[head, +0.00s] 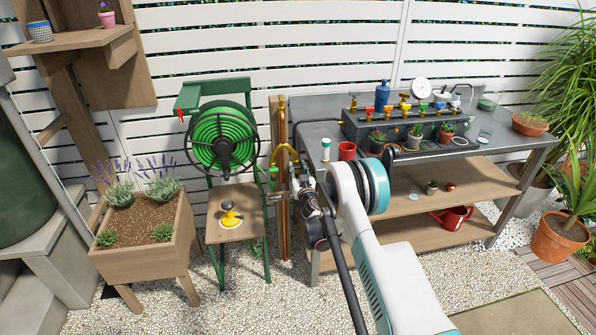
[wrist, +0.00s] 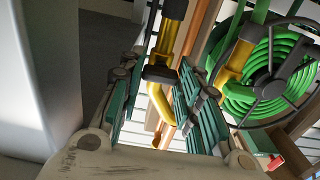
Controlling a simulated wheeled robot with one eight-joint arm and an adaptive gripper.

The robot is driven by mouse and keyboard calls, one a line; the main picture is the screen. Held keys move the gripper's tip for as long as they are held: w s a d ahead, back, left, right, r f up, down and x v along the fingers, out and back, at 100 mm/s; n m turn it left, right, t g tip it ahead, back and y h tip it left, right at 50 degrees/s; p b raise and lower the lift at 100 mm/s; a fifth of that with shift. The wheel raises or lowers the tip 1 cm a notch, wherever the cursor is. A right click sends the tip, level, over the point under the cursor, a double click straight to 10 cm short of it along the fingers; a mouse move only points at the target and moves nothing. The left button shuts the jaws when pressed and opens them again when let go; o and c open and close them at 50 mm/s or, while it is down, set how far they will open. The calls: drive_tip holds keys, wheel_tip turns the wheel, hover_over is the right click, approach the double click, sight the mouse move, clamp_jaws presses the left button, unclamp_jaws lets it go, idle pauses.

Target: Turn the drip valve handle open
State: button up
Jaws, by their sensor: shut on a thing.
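In the head view my arm partly hides the gripper. Several coloured valve handles, among them a blue one (head: 382,95) and a red one (head: 353,102), stand on the grey bench box. I cannot tell which is the drip valve handle.
A green hose reel (head: 222,138) stands left of my gripper, with a wooden stool (head: 232,195) below. A wooden planter (head: 145,262) is at left.

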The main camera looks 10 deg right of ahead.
drive_tip(key=shift+n, duration=0.3)
drive_tip(key=n, duration=0.3)
drive_tip(key=shift+n, duration=0.4)
drive_tip(key=n, duration=0.4)
drive_tip(key=shift+n, duration=0.3)
drive_tip(key=n, duration=0.4)
drive_tip(key=shift+a, duration=0.1)
drive_tip(key=n, duration=0.4)
drive_tip(key=shift+f+n, duration=0.1)
drive_tip(key=shift+n, duration=0.2)
drive_tip(key=o, duration=1)
drive_tip(key=shift+o, duration=0.2)
drive_tip(key=shift+s, duration=0.15)
